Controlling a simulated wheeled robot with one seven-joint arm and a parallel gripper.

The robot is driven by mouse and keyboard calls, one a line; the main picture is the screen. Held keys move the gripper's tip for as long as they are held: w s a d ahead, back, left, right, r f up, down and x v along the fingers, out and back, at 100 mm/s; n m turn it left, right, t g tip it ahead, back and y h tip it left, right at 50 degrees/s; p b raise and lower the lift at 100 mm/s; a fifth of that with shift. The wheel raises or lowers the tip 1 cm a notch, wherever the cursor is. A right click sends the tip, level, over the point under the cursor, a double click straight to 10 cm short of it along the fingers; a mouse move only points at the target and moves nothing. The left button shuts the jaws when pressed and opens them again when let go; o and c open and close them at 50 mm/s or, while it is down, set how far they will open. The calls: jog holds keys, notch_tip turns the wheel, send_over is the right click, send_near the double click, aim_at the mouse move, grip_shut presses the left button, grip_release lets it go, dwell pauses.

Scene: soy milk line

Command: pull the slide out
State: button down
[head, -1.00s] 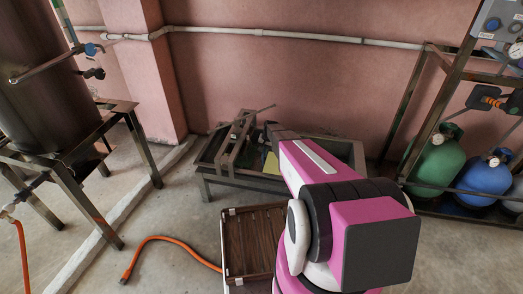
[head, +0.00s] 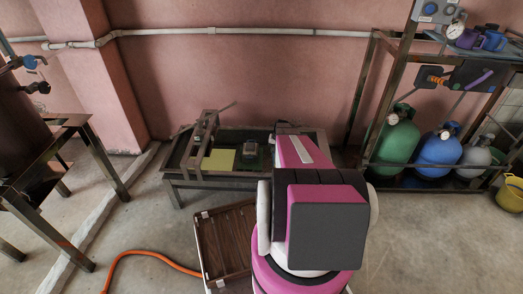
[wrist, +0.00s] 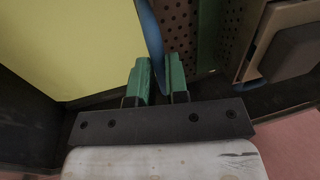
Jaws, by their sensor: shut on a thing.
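My gripper (wrist: 159,82) shows in the wrist view, its two green fingers close together. It is shut on a narrow blue strip (wrist: 152,35), which runs up and away between the fingers. I cannot tell whether this strip is part of the slide. A brown perforated plate (wrist: 180,25) lies just beyond the fingers, and a flat yellow panel (wrist: 60,45) is on the left. In the head view the yellow panel (head: 218,160) lies in the low metal-framed bench (head: 215,185) by the wall. My own arm hides the gripper there.
A wooden crate (head: 228,245) stands on the floor in front of the bench. An orange hose (head: 150,253) lies at left. A rack with a green cylinder (head: 395,142) and a blue cylinder (head: 440,148) stands at right.

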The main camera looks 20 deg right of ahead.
jog(key=s+d, duration=0.2)
jog(key=d, duration=0.4)
jog(key=shift+s, duration=0.3)
jog(key=shift+d, duration=0.1)
jog(key=c, duration=1.1)
grip_release()
jog(key=shift+r, duration=0.1)
jog(key=r, duration=0.3)
jog(key=d+r, duration=0.1)
jog(key=r, duration=0.3)
jog(key=d+r, duration=0.1)
jog(key=r, duration=0.2)
jog(key=shift+s+r, duration=0.2)
jog(key=shift+s, duration=0.2)
jog(key=shift+a, duration=0.1)
jog(key=s+a+r+n, duration=0.1)
jog(key=s+a+r, duration=0.4)
jog(key=a, duration=0.6)
jog(key=s+a+r+n+h, duration=0.1)
jog(key=s+a+r+n, duration=0.1)
jog(key=s+a+r, duration=0.3)
jog(key=s+a+r+n+h, duration=0.1)
jog(key=s+a+r, duration=0.5)
jog(key=a, duration=1.2)
jog(key=shift+s+r+n+g, duration=0.1)
jog(key=shift+s+n+g, duration=0.25)
jog(key=shift+s, duration=1.9)
